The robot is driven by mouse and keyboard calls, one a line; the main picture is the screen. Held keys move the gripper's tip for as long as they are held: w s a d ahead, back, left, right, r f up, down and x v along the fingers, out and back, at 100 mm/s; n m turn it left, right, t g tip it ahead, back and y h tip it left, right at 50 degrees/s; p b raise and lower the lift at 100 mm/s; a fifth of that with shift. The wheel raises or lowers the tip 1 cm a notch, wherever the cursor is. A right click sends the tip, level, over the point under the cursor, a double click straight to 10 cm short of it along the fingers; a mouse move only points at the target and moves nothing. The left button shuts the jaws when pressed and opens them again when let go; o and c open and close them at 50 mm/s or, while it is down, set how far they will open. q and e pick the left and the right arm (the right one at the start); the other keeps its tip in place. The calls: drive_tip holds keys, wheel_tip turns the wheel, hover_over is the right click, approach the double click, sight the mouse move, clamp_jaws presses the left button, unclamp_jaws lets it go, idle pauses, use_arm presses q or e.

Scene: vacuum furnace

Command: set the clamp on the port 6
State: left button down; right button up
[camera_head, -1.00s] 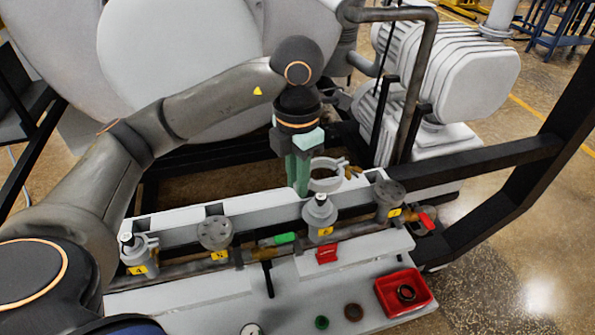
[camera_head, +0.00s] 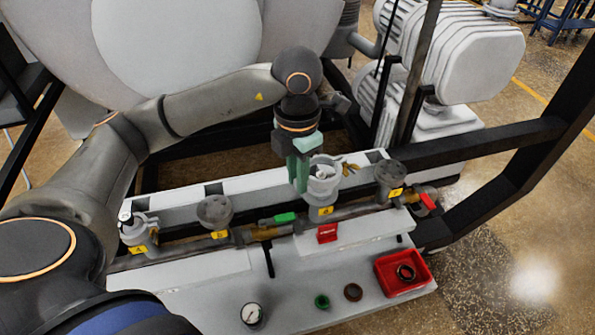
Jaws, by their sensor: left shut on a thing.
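The clamp (camera_head: 333,165) is a pale metal ring with a brassy screw at its right side. My left gripper (camera_head: 301,178) has green fingers and is shut on the clamp's left side. The clamp is at the top of the third port from the left (camera_head: 322,189), a grey flange with a yellow label I read as 6. It appears level and around the port's upper part; whether it is fully seated I cannot tell, as the fingers hide its left side. My right gripper is not in view.
Other labelled ports (camera_head: 214,211) stand along the rail; the leftmost carries a clamp (camera_head: 139,222). A red tray (camera_head: 424,284) holds a dark ring. A gauge (camera_head: 251,313), a green part (camera_head: 322,301) and a brown ring (camera_head: 353,292) lie in front. Black frame bars (camera_head: 485,153) bound the right.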

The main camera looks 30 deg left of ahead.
use_arm(q)
drive_tip(key=shift+f+b, duration=1.25)
drive_tip(key=shift+f, duration=0.75)
drive_tip(key=shift+f+b, duration=0.45)
drive_tip(key=shift+b, duration=0.05)
drive_tip(key=c, duration=0.7)
unclamp_jaws()
drive_tip(key=shift+r, duration=0.45)
wheel_tip(320, 180, up, 12)
drive_tip(key=shift+f+p, duration=0.25)
drive_tip(key=shift+p, duration=0.35)
drive_tip(key=shift+s, duration=0.1)
